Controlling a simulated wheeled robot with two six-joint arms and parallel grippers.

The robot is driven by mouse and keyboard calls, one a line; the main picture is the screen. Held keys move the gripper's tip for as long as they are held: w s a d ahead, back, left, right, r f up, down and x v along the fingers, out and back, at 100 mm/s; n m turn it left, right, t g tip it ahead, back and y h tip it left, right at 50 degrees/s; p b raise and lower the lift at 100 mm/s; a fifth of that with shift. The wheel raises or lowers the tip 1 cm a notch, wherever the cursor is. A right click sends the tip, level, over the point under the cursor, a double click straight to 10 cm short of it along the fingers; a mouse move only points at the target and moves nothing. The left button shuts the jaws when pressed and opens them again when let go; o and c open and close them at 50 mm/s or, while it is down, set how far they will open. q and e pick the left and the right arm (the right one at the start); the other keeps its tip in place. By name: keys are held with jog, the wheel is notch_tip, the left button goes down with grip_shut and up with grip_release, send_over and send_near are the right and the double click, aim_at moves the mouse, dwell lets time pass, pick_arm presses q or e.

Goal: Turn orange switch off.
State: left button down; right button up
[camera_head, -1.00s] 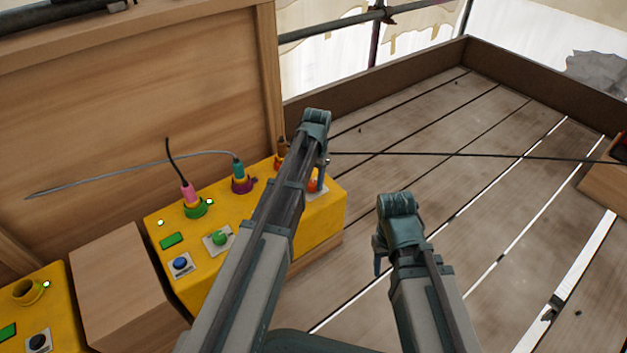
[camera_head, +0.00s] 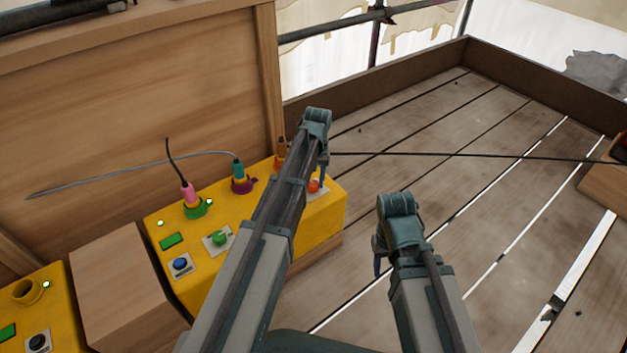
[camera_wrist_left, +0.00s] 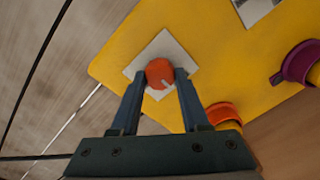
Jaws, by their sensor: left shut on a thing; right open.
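The orange switch (camera_wrist_left: 159,72) is a round knob with a pale mark, on a light square plate (camera_wrist_left: 178,50) on the yellow box. It shows in the left wrist view, and partly beside my left gripper in the head view (camera_head: 314,185). My left gripper (camera_wrist_left: 154,76) is shut on the orange switch, one finger on each side of it. It also shows in the head view (camera_head: 321,184). My right gripper (camera_head: 377,268) is open and empty, over the floor to the right of the box.
The yellow box (camera_head: 209,276) also bears a green switch (camera_head: 219,238), a blue switch (camera_head: 180,263) and sockets with pink (camera_head: 188,194) and teal (camera_head: 237,171) plugs. A black cable (camera_head: 480,155) runs right. The plank floor (camera_head: 480,200) is mostly clear.

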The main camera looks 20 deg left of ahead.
aim_at(316, 183)
dwell(0.5)
pick_arm(q)
jog(key=shift+c, duration=2)
grip_release()
jog(key=shift+r, duration=0.15)
notch_tip(316, 183, up, 14)
jog(key=p, duration=1.3)
jog(key=shift+d+f+p, duration=0.25)
jog(key=shift+d+p, duration=0.1)
jog(key=shift+p, duration=0.05)
jog(key=shift+w, duration=0.1)
